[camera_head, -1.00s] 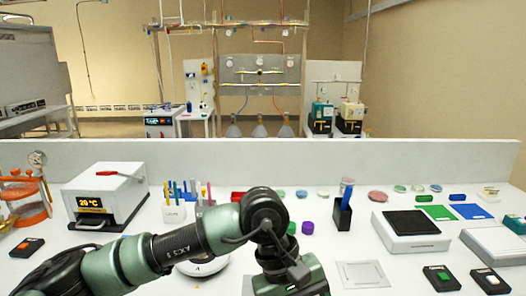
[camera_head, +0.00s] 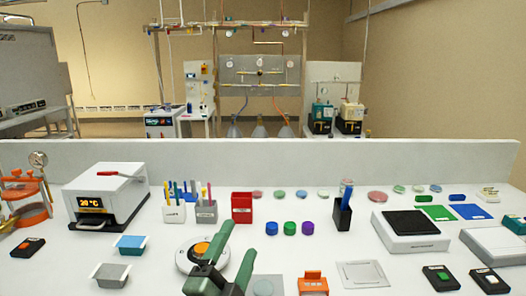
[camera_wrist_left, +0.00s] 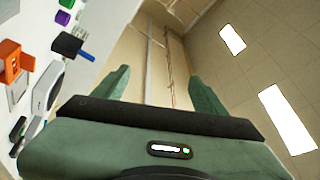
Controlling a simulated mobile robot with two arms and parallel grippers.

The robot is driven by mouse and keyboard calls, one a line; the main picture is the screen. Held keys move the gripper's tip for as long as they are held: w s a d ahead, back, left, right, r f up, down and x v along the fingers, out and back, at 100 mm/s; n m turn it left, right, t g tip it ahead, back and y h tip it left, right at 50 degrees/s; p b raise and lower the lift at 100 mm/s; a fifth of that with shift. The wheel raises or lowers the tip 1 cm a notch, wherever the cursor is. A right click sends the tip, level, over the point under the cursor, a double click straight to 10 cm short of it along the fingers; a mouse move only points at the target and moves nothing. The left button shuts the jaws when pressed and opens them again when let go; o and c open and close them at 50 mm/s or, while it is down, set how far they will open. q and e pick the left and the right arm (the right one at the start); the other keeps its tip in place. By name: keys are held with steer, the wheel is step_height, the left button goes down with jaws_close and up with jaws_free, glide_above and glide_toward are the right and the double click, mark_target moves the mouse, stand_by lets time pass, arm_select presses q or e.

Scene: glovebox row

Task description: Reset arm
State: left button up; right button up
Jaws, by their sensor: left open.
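My left gripper (camera_head: 233,258) shows at the bottom middle of the head view, its two green fingers spread apart with nothing between them. It is above the front of the white bench, in front of a round white device with an orange top (camera_head: 201,247). In the left wrist view the gripper (camera_wrist_left: 160,88) is also open and empty, and its fingers point toward the wall and ceiling. My right gripper is in neither view.
A white heater box (camera_head: 107,193) stands at the left. Blue (camera_head: 131,244) and grey (camera_head: 111,274) trays lie near the front left. An orange holder (camera_head: 313,284) is right of the gripper. A balance (camera_head: 410,224) and dark devices (camera_head: 440,278) are at the right.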

arm_select(q)
steer(key=s+a+f+n+g+y, duration=0.2)
steer(key=s+a+f+n+g, duration=0.15)
steer(key=f, duration=0.35)
steer(key=s+a+f+n+g+y, duration=0.2)
steer(key=a+f+n, duration=0.15)
steer(key=f, duration=0.45)
steer(key=s+a+f+n+g+y, duration=0.2)
steer(key=s+a+f+n+g, duration=0.15)
steer(key=f, duration=0.35)
steer(key=s+a+f+n+g, duration=0.2)
steer(key=s+f+g, duration=0.25)
steer(key=s, duration=0.45)
steer(key=s+a+f+n+g, duration=0.25)
steer(key=s+f, duration=0.35)
steer(key=s, duration=0.3)
steer(key=s+f+g, duration=0.2)
steer(key=s+f, duration=0.1)
steer(key=f, duration=2.5)
steer(key=s+a+f, duration=0.3)
steer(key=s+f, duration=1.1)
steer(key=s, duration=0.1)
steer(key=shift+s+a+f+m+g, duration=0.15)
steer(key=shift+s+a+m+g, duration=0.05)
steer(key=shift+s+m+g, duration=0.2)
